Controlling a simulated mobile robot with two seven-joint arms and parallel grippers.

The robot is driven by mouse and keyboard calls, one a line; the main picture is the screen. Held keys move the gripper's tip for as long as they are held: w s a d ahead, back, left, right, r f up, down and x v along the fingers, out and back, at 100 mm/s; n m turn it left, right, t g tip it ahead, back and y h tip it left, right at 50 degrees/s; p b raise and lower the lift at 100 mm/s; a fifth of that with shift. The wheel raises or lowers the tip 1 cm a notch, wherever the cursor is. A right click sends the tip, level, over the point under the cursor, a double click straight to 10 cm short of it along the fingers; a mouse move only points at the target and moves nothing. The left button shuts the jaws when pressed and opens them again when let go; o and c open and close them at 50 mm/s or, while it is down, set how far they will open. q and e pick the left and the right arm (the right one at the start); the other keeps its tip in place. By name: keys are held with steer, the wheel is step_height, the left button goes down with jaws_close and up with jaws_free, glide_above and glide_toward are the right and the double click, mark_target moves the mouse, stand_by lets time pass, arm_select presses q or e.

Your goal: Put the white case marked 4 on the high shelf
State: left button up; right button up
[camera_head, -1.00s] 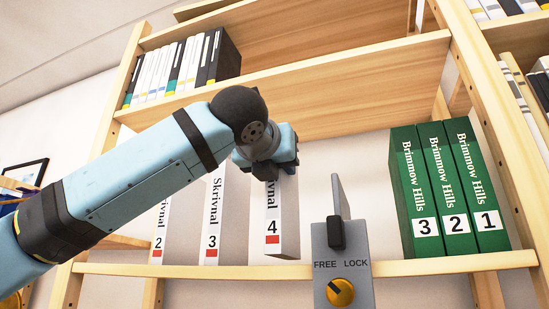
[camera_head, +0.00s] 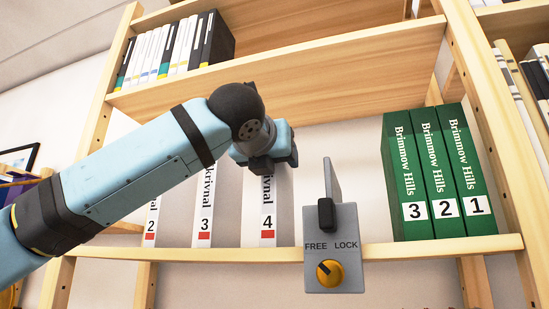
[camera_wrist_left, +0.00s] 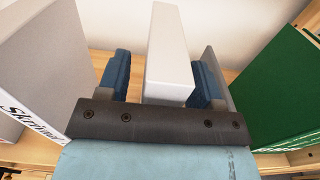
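The white case marked 4 (camera_head: 268,215) stands upright on the lower shelf (camera_head: 220,255), its spine facing me. My left gripper (camera_head: 268,150) is at its upper part and hides the top of its spine in the head view. In the left wrist view the case (camera_wrist_left: 168,60) is between my two blue fingers (camera_wrist_left: 160,80). A gap shows between the left finger and the case; the right finger is close to or touching it. The high shelf (camera_head: 290,75) is above, with bare board on its middle and right. My right gripper is not in view.
White cases 3 (camera_head: 204,220) and 2 (camera_head: 151,225) stand to the left. A grey plate with a FREE/LOCK knob (camera_head: 330,272) is just right of case 4. Green binders (camera_head: 435,175) stand further right. Several books (camera_head: 175,48) fill the high shelf's left end.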

arm_select(q)
steer(key=b+v, duration=0.4)
steer(key=v, duration=1)
steer(key=shift+w, duration=0.1)
